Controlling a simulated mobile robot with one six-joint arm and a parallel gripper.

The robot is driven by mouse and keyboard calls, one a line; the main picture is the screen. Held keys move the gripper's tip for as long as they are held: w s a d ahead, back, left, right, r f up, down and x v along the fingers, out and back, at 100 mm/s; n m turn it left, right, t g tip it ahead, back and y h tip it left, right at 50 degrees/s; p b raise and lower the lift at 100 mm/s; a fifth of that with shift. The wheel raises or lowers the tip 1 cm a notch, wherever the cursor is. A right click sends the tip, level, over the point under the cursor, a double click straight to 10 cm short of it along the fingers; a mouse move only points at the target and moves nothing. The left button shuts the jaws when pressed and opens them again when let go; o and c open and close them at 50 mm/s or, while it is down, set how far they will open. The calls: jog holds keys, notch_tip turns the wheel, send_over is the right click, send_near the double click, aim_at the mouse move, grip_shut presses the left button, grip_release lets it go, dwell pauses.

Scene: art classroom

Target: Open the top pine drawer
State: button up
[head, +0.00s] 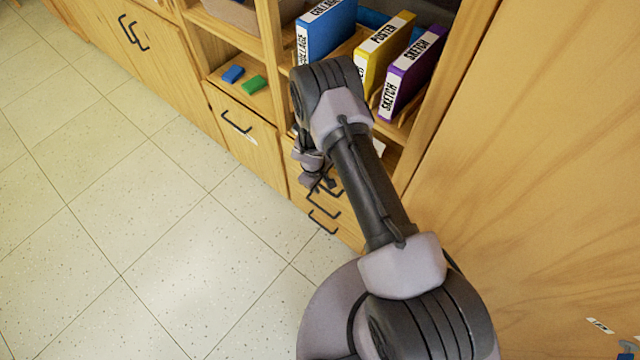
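A stack of pine drawers (345,222) with black bar handles stands at the lower right of the wooden cabinet, in the head view. The upper handle (336,192) is partly covered by my gripper (326,184), which is right at it, pointing at the drawer fronts. I cannot tell whether the fingers touch or enclose the handle. The gripper is small and dark here, so its opening is unclear. My arm hides much of the top drawer's front. No drawer visibly stands out from the stack.
Blue, yellow (384,50) and purple (412,72) binders stand on the shelf above. A green block (254,84) and a blue block (232,74) lie on a lower shelf. A wooden surface (530,170) fills the right side. The tiled floor (130,220) at left is clear.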

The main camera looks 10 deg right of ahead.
grip_shut()
dwell(1.4)
